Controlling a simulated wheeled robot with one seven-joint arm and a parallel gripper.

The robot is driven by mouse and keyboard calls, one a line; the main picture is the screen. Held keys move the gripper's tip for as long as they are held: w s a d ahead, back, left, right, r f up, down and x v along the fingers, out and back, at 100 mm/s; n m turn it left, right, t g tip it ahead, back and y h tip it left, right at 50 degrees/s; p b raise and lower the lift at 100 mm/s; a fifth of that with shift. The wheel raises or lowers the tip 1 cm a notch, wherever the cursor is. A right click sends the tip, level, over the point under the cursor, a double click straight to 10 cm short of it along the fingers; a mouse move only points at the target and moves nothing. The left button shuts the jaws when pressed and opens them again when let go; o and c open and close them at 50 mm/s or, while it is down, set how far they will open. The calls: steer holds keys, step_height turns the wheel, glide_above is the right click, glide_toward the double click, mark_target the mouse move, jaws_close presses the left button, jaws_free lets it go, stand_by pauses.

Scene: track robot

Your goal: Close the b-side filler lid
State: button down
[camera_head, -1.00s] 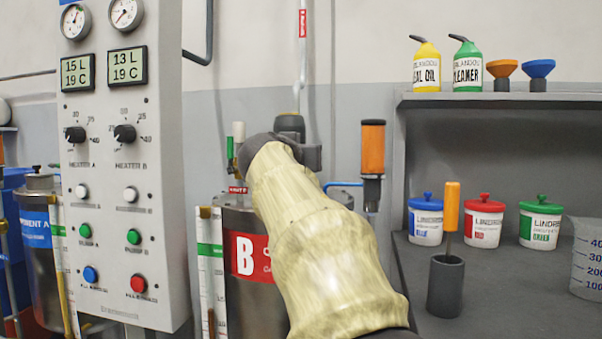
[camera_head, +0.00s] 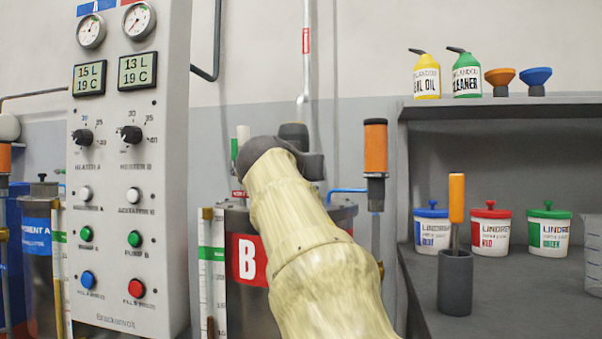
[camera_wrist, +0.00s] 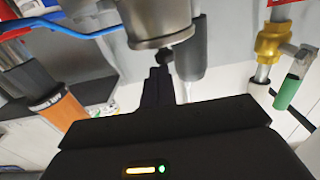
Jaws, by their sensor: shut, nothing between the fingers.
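The B-side tank (camera_head: 248,258) with its red B label stands in the middle of the head view, partly behind my arm. In the wrist view, which is upside down, a metal filler neck (camera_wrist: 160,12) ends in a wider round lid (camera_wrist: 160,42) with a small dark knob. The lid looks seated on the neck, but I cannot tell if it is fully down. My gripper (camera_wrist: 158,76) is shut and empty, its fingers close to the knob; contact is unclear. My arm hides the lid in the head view.
A dark cylinder (camera_wrist: 190,55) stands close beside the filler. An orange-topped cylinder (camera_head: 375,148) and a blue hose (camera_head: 346,189) are to the right. The control panel (camera_head: 130,215) stands left, and a shelf (camera_head: 500,103) with bottles and tubs stands right.

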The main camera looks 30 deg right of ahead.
steer(key=shift+w+f, duration=0.2)
steer(key=shift+f, duration=0.35)
step_height(320, 180, up, 5)
steer(key=p, duration=0.4)
steer(key=s+a+f+b, duration=0.2)
steer(key=s+a+f, duration=0.1)
steer(key=s+a, duration=0.3)
steer(key=shift+s+a+f+b, duration=0.25)
steer(key=shift+s+a+b, duration=0.15)
steer(key=shift+a, duration=0.15)
